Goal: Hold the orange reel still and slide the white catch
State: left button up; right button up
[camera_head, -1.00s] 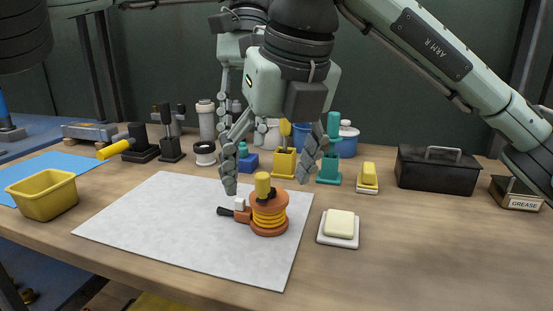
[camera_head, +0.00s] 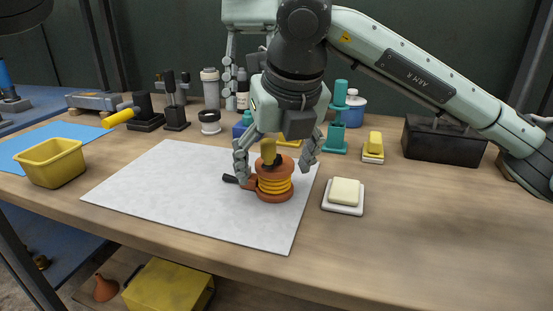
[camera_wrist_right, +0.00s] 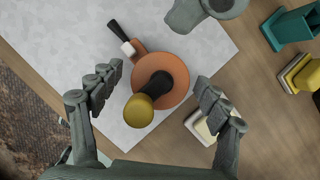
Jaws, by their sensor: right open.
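The orange reel (camera_head: 275,196) stands on the white mat (camera_head: 170,195), wound with yellow line, with a yellow knob (camera_head: 268,148) on top. Its dark-tipped handle (camera_head: 230,179) points left. The white catch (camera_wrist_right: 128,48) sits on the handle beside the reel in the right wrist view; in the head view my finger hides it. My right gripper (camera_head: 274,166) is open, coming from above, its fingers on either side of the reel, with gaps visible in the wrist view. My left gripper (camera_head: 233,98) hangs behind, partly hidden by my right arm, so its opening is unclear.
A soap-like block on a white dish (camera_head: 343,208) is just right of the mat. Teal (camera_head: 335,145) and yellow (camera_head: 372,157) items stand behind. A yellow bin (camera_head: 52,162) is at left, a black box (camera_head: 443,140) at right. The mat's left part is clear.

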jog(key=c, duration=1.4)
jog(key=shift+o, duration=0.2)
